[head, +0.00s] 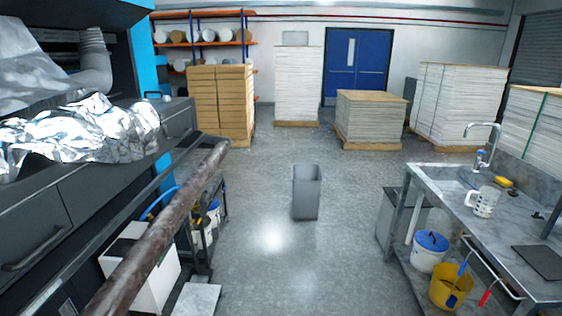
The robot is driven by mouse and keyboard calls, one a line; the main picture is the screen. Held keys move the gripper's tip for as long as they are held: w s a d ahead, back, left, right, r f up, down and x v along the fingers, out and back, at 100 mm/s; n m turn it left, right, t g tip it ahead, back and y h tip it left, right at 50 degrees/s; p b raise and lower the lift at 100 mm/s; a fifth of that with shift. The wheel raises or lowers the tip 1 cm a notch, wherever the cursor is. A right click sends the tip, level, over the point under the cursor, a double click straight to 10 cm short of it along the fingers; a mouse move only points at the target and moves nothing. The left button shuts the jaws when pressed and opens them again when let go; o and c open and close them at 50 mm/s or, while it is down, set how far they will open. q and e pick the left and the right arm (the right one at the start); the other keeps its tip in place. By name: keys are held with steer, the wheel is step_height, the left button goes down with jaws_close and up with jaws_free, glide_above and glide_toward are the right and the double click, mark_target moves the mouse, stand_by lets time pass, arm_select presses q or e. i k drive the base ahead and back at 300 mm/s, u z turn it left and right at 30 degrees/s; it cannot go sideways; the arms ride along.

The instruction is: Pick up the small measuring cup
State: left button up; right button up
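A pale, see-through measuring cup (484,203) with dark markings stands upright on the metal sink counter (448,184) at the right. Its handle appears to be on its left side. It stands below the tap, near the counter's middle, and no gripper is near it. Neither of my grippers is in view.
A yellow item (504,183) and a dark flat mat (540,261) also lie on the counter. A blue-lidded white bucket (430,251) and a yellow bucket (451,288) stand beneath it. A grey bin (306,192) stands mid-floor. A rusty roller (158,240) juts out at left.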

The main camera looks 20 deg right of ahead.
mark_target(487, 198)
steer(key=z, duration=0.85)
steer(key=i, duration=1.2)
steer(key=z, duration=1.25)
